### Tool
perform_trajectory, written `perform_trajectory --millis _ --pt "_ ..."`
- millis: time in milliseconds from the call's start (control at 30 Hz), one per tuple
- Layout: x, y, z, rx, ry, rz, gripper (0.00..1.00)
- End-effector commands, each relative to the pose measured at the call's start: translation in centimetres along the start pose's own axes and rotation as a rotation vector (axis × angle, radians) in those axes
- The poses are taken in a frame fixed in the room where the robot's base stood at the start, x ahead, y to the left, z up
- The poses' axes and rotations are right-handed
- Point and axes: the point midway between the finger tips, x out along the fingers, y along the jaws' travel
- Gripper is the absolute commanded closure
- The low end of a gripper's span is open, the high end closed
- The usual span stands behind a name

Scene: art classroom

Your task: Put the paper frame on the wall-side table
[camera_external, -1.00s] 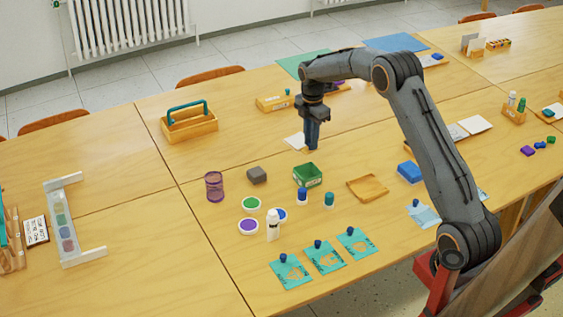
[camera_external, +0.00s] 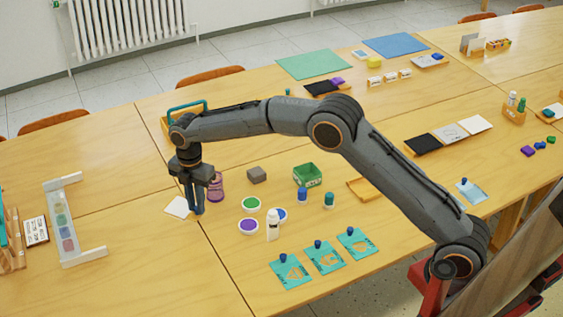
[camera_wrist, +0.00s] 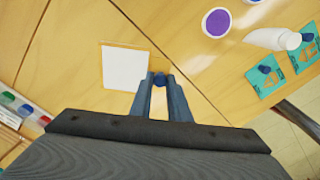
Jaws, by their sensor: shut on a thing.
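The paper frame (camera_external: 178,207) is a white square sheet with a thin wooden edge. It also shows in the wrist view (camera_wrist: 125,68), with a blue knob at its right edge. My gripper (camera_external: 197,209) points down and is shut on this knob; the fingers show in the wrist view (camera_wrist: 160,84). The frame is held out to the left of the fingers, over the table seams. Its height above the tabletop is hard to tell. The table row on the radiator side (camera_external: 100,145) lies behind it; which part is the wall-side table is not marked.
A purple mesh cup (camera_external: 217,188) stands close right of my gripper. A wooden caddy with a teal handle (camera_external: 186,104) is partly hidden behind my arm. A clear paint rack (camera_external: 60,222) stands left. The left back tabletop is largely bare.

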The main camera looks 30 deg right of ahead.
Motion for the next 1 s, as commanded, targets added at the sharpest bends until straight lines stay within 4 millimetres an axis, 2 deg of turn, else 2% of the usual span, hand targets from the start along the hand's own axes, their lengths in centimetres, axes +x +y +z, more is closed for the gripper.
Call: perform_trajectory --millis 33,200,300,400,500,667,1000 --pt "0.1 0.1 -2.7 -0.03 0.0 0.001 1.0" --pt "0.0 -0.1 -9.6 -0.098 0.0 0.002 1.0" --pt "0.0 -0.5 -12.3 -0.124 0.0 0.001 1.0" --pt "-0.1 -0.7 -14.0 -0.14 0.0 0.001 1.0" --pt "-0.1 -0.8 -14.8 -0.148 0.0 0.001 1.0" --pt "0.2 -0.9 -15.0 -0.149 0.0 0.0 1.0" --pt "5.4 -0.9 -14.9 -0.149 0.0 -0.001 1.0"
